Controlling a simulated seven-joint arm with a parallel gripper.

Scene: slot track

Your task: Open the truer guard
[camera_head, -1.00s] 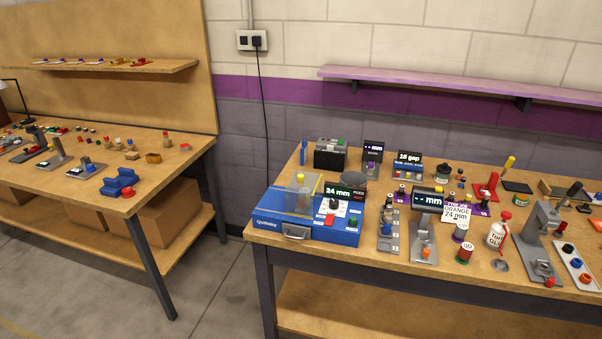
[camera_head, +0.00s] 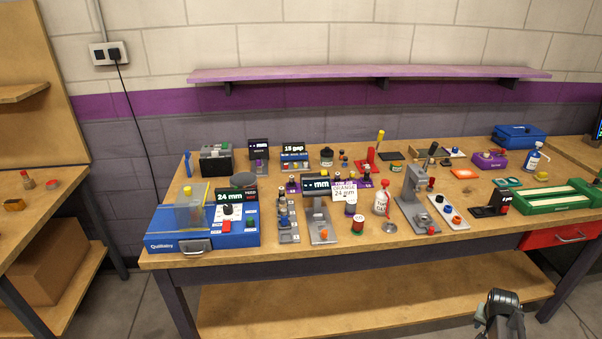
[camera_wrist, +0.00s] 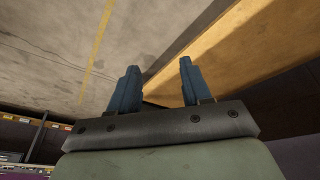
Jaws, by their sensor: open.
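The truer is a blue machine (camera_head: 160,240) at the left front corner of the bench. Its guard, a clear yellowish cover (camera_head: 190,209), stands on its left part and looks closed. A display reading 24 mm, a green button and a red button sit to the right of the guard, and a drawer handle is on the front. My gripper (camera_wrist: 159,85) is open and empty in the wrist view, far from the truer. In the head view part of my arm (camera_head: 502,312) shows at the lower right, below the bench's front edge.
The bench (camera_head: 275,257) is crowded right of the truer with small stands, a red-capped bottle (camera_head: 382,203), a grey press (camera_head: 415,195) and a green tray (camera_head: 550,196). A purple shelf (camera_head: 370,74) hangs behind. The floor before the bench is clear.

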